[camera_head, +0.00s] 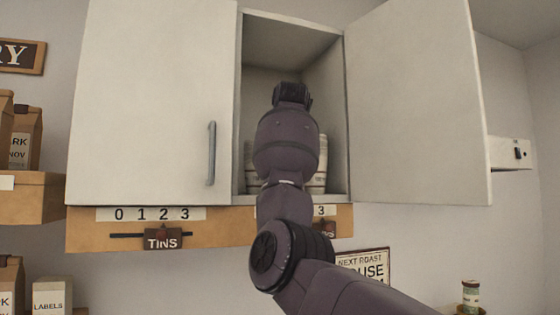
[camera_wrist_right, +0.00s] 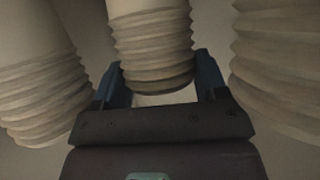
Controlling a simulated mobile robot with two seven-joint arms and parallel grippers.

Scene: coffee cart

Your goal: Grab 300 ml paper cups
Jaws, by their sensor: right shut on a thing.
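Stacks of pale paper cups stand inside the open wall cabinet (camera_head: 293,42). In the head view they are mostly hidden behind my right arm, with one stack (camera_head: 252,165) showing at its left and another (camera_head: 318,168) at its right. In the right wrist view a middle stack (camera_wrist_right: 152,45) stands between the two fingers of my right gripper (camera_wrist_right: 165,85), which is shut on it. Other stacks stand close by at the left (camera_wrist_right: 35,85) and right (camera_wrist_right: 285,65). Cup sizes cannot be read. My left gripper is not in view.
The left cabinet door (camera_head: 150,100) is closed and the right door (camera_head: 415,100) stands wide open. A wooden rail with a tins label (camera_head: 163,238) runs below. Paper bags (camera_head: 25,140) stand on a shelf at the left. A small jar (camera_head: 470,296) is at lower right.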

